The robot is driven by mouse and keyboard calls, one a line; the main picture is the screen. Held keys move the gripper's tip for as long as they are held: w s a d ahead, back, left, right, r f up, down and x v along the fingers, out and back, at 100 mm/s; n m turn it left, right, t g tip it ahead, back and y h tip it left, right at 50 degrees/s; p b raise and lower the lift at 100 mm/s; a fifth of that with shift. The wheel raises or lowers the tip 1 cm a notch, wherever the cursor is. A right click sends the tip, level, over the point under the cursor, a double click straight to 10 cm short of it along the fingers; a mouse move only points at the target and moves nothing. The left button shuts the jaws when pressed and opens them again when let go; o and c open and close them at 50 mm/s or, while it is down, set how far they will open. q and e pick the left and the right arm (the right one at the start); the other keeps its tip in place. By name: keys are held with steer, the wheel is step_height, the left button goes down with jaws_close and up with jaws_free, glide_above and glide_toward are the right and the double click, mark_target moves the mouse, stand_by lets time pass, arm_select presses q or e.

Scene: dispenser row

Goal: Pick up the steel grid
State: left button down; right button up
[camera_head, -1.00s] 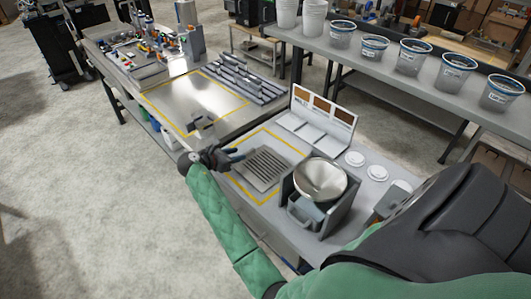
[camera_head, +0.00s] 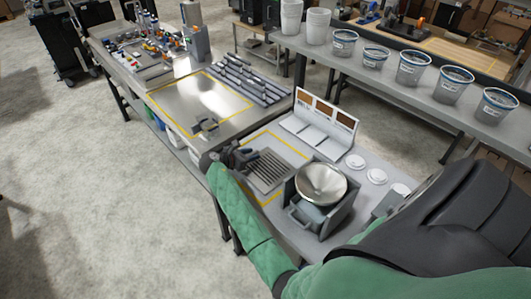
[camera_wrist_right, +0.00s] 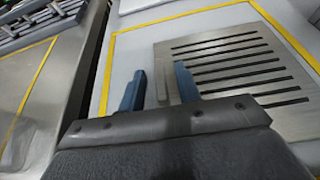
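The steel grid (camera_head: 268,171) is a flat slotted metal plate. It lies inside a yellow-outlined area on the near bench, left of the steel bowl. In the right wrist view the steel grid (camera_wrist_right: 235,65) fills the upper right, its slots running sideways. My right gripper (camera_head: 250,158) is at the grid's left edge. In the wrist view its two blue-grey fingers (camera_wrist_right: 159,88) are apart, with the grid's left edge showing between them. The right finger overlaps the plate in the picture; I cannot tell whether it touches. My left gripper is not in view.
A steel bowl (camera_head: 321,182) in a grey stand is close right of the grid. A white panelled unit (camera_head: 318,128) stands behind, with white discs (camera_head: 366,168) to its right. Labelled tubs (camera_head: 413,67) line the back shelf. The left bench has an open yellow-outlined area (camera_head: 195,100).

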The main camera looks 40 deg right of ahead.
jaws_close()
steer(key=shift+r, duration=0.1)
